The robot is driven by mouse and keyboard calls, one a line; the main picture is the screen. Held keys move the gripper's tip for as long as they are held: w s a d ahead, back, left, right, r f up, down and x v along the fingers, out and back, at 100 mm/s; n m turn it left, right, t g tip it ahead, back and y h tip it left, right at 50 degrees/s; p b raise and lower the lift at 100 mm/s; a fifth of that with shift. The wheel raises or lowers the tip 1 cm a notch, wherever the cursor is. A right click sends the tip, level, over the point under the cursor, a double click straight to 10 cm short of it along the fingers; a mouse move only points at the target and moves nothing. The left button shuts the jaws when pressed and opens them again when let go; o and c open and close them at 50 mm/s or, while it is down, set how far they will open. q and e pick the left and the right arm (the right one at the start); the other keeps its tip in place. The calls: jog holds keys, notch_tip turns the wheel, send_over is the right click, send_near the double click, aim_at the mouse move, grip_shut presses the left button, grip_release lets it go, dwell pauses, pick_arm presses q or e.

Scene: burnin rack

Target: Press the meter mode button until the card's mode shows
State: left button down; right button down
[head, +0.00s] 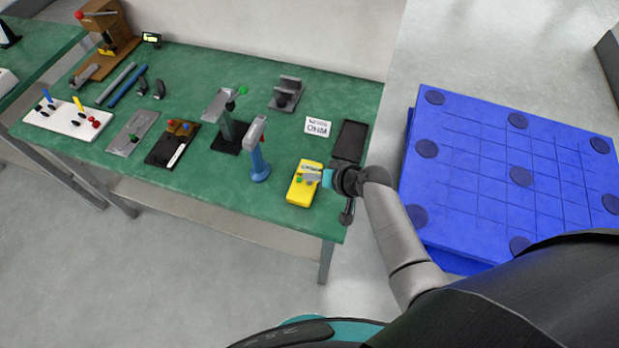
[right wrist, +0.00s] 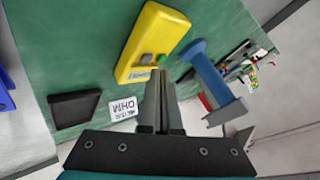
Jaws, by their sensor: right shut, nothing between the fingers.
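The yellow meter (head: 301,193) lies on the green bench near its front right corner. In the right wrist view the meter (right wrist: 154,30) shows a grey button (right wrist: 146,59) and a green button (right wrist: 164,60) near its lower end. I cannot read its screen. The white card (head: 318,127) stands behind the meter and reads OHM in its large line; it also shows in the right wrist view (right wrist: 123,107). My right gripper (head: 314,178) is shut and empty, its tips over the meter close to the buttons. I cannot tell whether they touch. My left gripper is out of view.
A blue stand with a grey head (head: 259,160) is just left of the meter. A dark tray (head: 350,141) lies behind my right gripper. A blue pallet (head: 470,165) is at the right. Several fixtures and tools fill the bench's left part.

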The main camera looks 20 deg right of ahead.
aim_at(312, 187)
notch_tip(312, 187, up, 5)
jog(key=p, duration=0.5)
dwell(0.5)
